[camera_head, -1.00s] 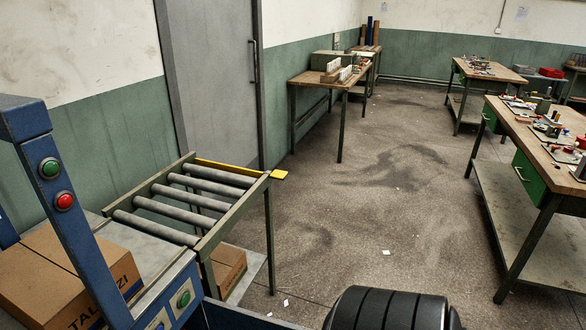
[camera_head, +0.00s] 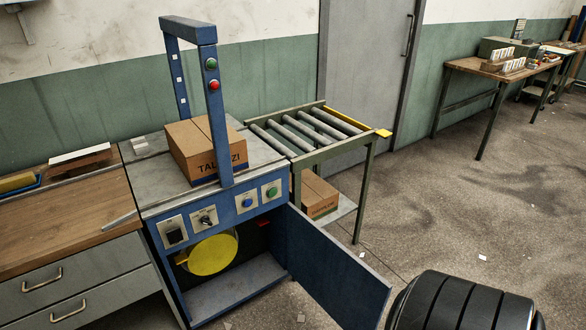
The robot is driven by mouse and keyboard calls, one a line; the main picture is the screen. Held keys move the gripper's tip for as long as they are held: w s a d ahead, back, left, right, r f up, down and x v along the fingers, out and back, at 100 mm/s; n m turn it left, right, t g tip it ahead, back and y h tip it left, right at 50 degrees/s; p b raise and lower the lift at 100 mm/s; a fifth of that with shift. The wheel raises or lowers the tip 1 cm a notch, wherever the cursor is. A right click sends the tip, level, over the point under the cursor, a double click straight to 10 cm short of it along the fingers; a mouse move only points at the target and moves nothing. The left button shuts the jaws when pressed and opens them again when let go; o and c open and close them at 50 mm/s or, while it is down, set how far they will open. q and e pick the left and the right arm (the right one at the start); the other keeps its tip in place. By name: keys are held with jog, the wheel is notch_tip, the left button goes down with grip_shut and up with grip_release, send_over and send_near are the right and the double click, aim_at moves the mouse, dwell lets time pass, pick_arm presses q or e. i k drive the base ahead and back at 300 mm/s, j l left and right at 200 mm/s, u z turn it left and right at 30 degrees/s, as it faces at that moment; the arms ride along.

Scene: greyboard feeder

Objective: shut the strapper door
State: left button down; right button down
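The blue strapper (camera_head: 240,205) stands left of the middle, with an arch over its grey top. Its blue door (camera_head: 335,268) is wide open, swung out to the front right from the right edge of the cabinet. Inside the open cabinet a yellow round reel (camera_head: 212,254) and a bare lower shelf (camera_head: 240,285) show. A cardboard box (camera_head: 204,152) sits on the top, by the arch. Neither of my grippers is in view.
A roller conveyor (camera_head: 312,133) adjoins the strapper's right side, with another box (camera_head: 319,197) on its lower shelf. A wooden-topped drawer bench (camera_head: 65,225) stands at left. The floor (camera_head: 440,220) right of the door is largely clear. A workbench (camera_head: 500,72) stands at the back right.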

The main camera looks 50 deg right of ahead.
aim_at(350, 292)
jog(key=l+u, duration=0.15)
jog(key=l, duration=0.3)
jog(key=k+l+u, duration=0.1)
jog(key=l, duration=0.35)
jog(key=k+l+u, duration=0.15)
jog(key=l, duration=0.3)
jog(key=k+l+u, duration=0.1)
jog(key=l, duration=0.3)
jog(key=k+l, duration=0.15)
jog(key=l, duration=0.25)
jog(key=k+l, duration=0.1)
jog(key=l, duration=0.3)
jog(key=k+l, duration=0.15)
jog(key=l, duration=0.25)
jog(key=k+l, duration=0.1)
jog(key=l, duration=0.3)
jog(key=k+l, duration=0.15)
jog(key=l, duration=0.25)
jog(key=k+l, duration=0.1)
jog(key=l, duration=0.3)
